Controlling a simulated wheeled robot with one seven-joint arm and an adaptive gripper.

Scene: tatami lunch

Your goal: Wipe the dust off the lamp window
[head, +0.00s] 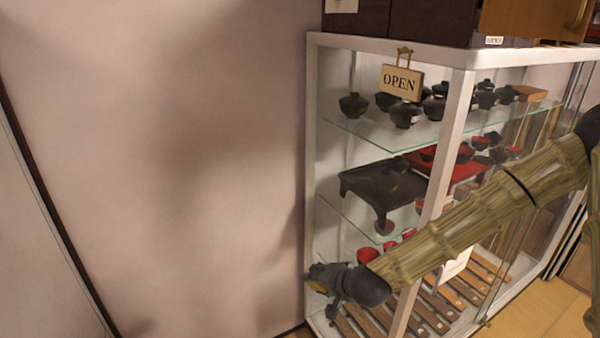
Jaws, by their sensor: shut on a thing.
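My gripper (322,287) is at the lower middle of the head view, in front of the lower left corner of the glass display case. It is shut on a small yellowish thing (318,286), mostly hidden by the fingers; I cannot tell what it is. I cannot make out a lamp window or any dust in this view. My arm crosses the case from the right and hides part of its lower shelves.
The white-framed display case (457,130) holds black and red bowls, a dark low table (382,185) and wooden slats. An OPEN sign (401,82) hangs on its frame. Dark boxes (430,22) stand on top. A bare plaster wall (180,150) fills the left.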

